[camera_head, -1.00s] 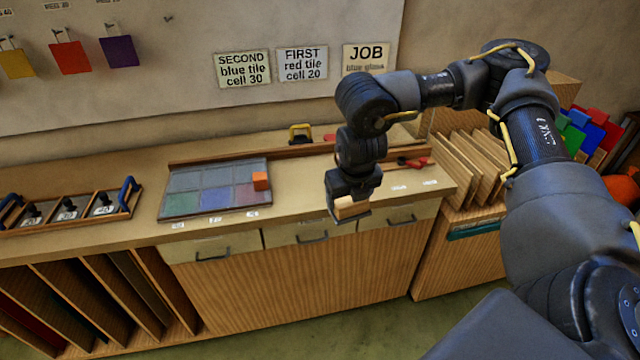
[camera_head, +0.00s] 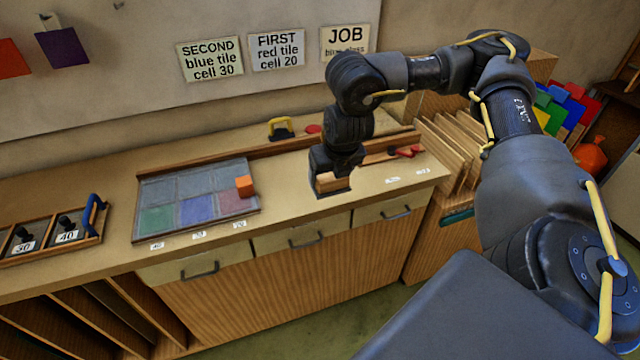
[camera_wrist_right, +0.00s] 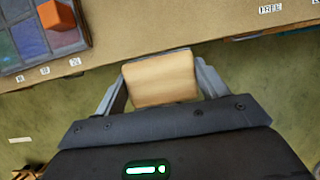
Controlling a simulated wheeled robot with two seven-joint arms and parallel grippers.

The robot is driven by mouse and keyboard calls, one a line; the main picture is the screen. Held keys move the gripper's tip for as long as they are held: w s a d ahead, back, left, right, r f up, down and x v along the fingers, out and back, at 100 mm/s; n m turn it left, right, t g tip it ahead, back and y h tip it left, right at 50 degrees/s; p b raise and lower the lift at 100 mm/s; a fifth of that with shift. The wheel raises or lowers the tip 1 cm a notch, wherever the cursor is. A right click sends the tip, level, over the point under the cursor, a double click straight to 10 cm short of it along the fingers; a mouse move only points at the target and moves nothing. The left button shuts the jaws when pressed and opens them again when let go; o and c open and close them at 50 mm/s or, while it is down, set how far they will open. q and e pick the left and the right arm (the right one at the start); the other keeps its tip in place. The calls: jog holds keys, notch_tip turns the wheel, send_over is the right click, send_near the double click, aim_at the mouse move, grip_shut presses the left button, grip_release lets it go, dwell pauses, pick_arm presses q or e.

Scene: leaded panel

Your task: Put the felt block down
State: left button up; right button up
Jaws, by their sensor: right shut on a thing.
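The felt block (camera_head: 334,184) is a tan block held in my right gripper (camera_head: 331,191). In the right wrist view the block (camera_wrist_right: 160,80) sits between the two fingers, with its broad face showing. My right gripper is shut on it. In the head view the block appears against the bench top (camera_head: 290,204) near its front edge, right of the leaded panel. In the right wrist view floor shows beside it and the bench edge lies just beyond. I cannot tell whether the block touches the bench. My left gripper is not in view.
An orange cube (camera_head: 244,187) sits on the right side of the leaded panel (camera_head: 180,187). A weights tray (camera_head: 50,240) is at left. Bare bench lies between panel and gripper.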

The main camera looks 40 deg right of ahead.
jog(key=w+d+f+b, duration=0.1)
jog(key=w+d+f, duration=0.1)
jog(key=w, duration=0.1)
jog(key=w+d+f+b, duration=0.1)
jog(key=w+f, duration=0.2)
jog(key=w+d+f+b, duration=0.2)
jog(key=w+f, duration=0.1)
jog(key=w, duration=0.1)
jog(key=shift+d, duration=0.35)
jog(key=shift+w+d+f, duration=0.15)
jog(key=shift+w+f, duration=0.1)
jog(key=shift+w+d, duration=0.1)
jog(key=shift+w, duration=0.05)
jog(key=shift+w+f, duration=0.1)
jog(key=shift+f, duration=0.1)
jog(key=shift+w+d+f+b, duration=0.2)
jog(key=shift+w+f+b, duration=0.05)
jog(key=shift+f+b, duration=0.4)
jog(key=shift+w+f+p, duration=0.1)
jog(key=shift+f+p, duration=0.6)
jog(key=shift+p, duration=0.4)
jog(key=shift+d+f, duration=0.1)
jog(key=shift+f, duration=0.25)
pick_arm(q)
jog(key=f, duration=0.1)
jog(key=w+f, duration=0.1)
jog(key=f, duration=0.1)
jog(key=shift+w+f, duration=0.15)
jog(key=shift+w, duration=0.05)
